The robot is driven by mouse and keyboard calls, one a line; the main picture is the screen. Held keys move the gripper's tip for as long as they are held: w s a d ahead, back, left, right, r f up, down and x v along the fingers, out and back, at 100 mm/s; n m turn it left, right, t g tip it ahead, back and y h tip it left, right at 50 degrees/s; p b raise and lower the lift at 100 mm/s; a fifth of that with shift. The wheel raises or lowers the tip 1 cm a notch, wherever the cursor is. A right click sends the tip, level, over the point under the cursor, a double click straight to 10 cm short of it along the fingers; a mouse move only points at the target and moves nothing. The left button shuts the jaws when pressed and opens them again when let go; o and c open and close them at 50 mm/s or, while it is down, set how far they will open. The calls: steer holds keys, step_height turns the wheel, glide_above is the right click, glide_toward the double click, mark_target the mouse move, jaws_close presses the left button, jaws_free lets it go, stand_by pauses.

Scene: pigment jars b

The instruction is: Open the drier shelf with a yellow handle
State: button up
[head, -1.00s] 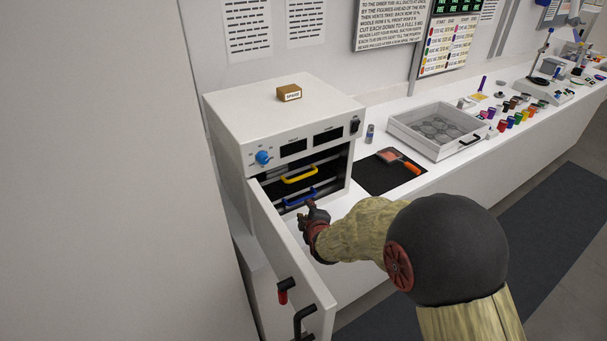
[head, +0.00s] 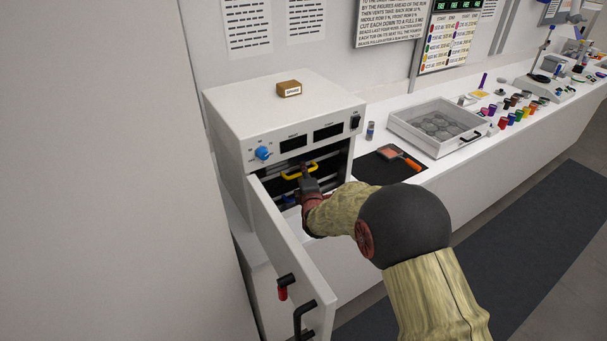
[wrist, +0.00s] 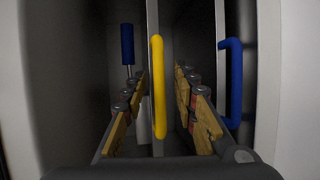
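The drier (head: 285,120) is a white box with its front door (head: 285,240) swung open. Inside, a shelf with a yellow handle (head: 290,177) sits above one with a blue handle (head: 290,199). In the head view my gripper (head: 306,172) is at the right part of the yellow handle and partly covers it. I see no clear contact. The lower blue handle (wrist: 235,85) is outside the right finger.
The open door stands left of my arm, with a black handle (head: 304,318) near its edge. A blue knob (head: 263,153) is on the drier's front panel. A black mat (head: 385,172) with an orange-handled tool and a tray (head: 440,150) lie on the counter to the right.

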steer(key=shift+w, duration=0.15)
steer(key=shift+c, duration=0.8)
steer(key=shift+f, duration=0.1)
jaws_close()
